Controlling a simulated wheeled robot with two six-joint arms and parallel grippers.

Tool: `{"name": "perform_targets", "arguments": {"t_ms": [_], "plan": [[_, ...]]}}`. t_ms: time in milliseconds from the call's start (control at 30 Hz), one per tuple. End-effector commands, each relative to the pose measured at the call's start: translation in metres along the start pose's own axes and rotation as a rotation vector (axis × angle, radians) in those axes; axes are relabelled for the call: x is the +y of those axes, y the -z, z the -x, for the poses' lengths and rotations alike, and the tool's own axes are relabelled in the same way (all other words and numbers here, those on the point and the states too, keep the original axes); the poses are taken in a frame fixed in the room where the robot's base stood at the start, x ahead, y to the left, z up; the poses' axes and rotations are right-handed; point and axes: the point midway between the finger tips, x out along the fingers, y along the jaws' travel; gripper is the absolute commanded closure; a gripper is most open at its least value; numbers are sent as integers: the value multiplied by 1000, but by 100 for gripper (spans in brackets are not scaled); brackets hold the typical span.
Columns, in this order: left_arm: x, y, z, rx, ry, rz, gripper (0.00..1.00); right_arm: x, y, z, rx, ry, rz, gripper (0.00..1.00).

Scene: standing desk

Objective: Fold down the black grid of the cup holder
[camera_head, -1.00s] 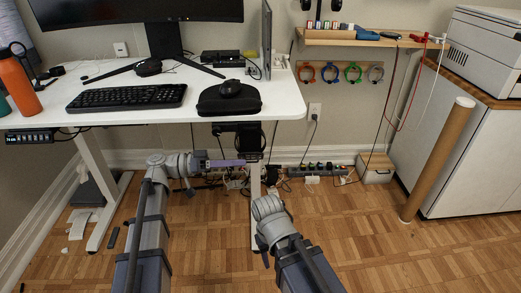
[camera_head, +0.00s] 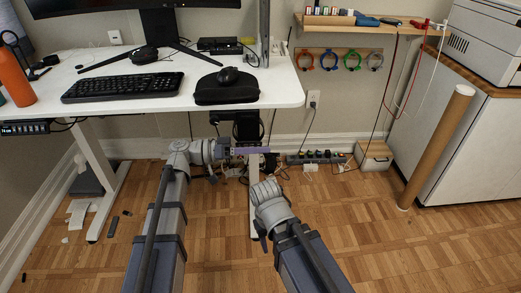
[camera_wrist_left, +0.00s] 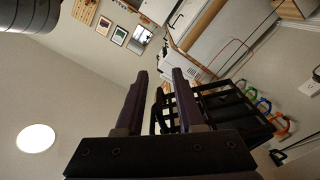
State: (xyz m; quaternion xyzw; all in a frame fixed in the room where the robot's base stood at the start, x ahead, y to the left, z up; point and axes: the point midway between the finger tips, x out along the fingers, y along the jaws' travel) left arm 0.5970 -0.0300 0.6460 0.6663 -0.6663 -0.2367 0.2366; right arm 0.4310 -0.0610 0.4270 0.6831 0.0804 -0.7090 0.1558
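The black cup holder (camera_head: 247,129) hangs under the front edge of the white desk, in the middle of the head view. In the left wrist view its black grid (camera_wrist_left: 234,112) shows as bars behind and to the right of the right finger. My left gripper (camera_head: 262,150), with purple fingers, is just below the holder in the head view. In the left wrist view the left gripper (camera_wrist_left: 159,75) has its fingers apart with nothing clearly held between them. I cannot tell whether a finger touches the grid. My right arm reaches in lower down, but its gripper fingers do not show.
The white desk (camera_head: 140,106) holds a keyboard (camera_head: 124,87) and a black case (camera_head: 227,94) with a mouse on it. A desk leg (camera_head: 254,200) stands below the holder. A cardboard tube (camera_head: 436,148) leans at the right.

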Motion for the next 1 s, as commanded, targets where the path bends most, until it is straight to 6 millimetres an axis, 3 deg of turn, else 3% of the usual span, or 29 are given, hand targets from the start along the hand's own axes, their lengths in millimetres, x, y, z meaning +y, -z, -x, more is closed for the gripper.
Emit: {"name": "perform_targets", "arguments": {"t_ms": [333, 667, 1000], "plan": [[0, 0, -4, 0, 0, 0, 64, 0, 0, 0, 0, 0, 0, 50], [0, 0, -3, 0, 0, 0, 100, 0, 0, 0, 0, 0, 0, 50], [0, 0, -3, 0, -1, 0, 100, 0, 0, 0, 0, 0, 0, 50]]}}
